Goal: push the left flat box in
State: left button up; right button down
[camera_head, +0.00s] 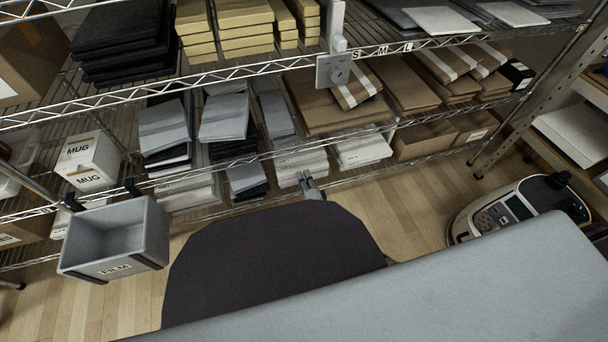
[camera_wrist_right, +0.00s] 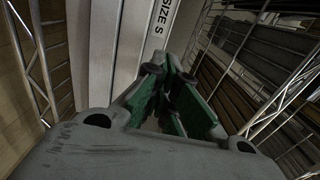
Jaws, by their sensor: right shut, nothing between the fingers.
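A white flat box (camera_head: 301,166) with a small label sits on the lower wire shelf, left of a similar white flat box (camera_head: 362,150). My right gripper (camera_head: 308,182) is shut and empty, at the shelf's front edge just in front of the left box. In the right wrist view, the shut green-padded fingers (camera_wrist_right: 178,95) are close to a white box face (camera_wrist_right: 140,40) marked SIZE S. I cannot tell whether they touch it. My left gripper is not in view.
The wire shelf's front rail (camera_head: 240,158) runs close by the gripper. Grey and white packets (camera_head: 224,118) lie to the left, brown cartons (camera_head: 425,138) to the right. A grey bin (camera_head: 115,240) hangs at the left front.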

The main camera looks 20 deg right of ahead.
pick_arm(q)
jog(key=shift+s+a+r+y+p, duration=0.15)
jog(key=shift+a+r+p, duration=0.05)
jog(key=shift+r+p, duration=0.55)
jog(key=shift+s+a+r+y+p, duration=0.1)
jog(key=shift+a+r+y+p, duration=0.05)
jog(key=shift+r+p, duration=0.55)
pick_arm(e)
jog(key=s, duration=0.9)
jog(key=shift+d, duration=0.2)
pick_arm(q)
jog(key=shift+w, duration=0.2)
pick_arm(e)
jog(key=shift+s, duration=0.1)
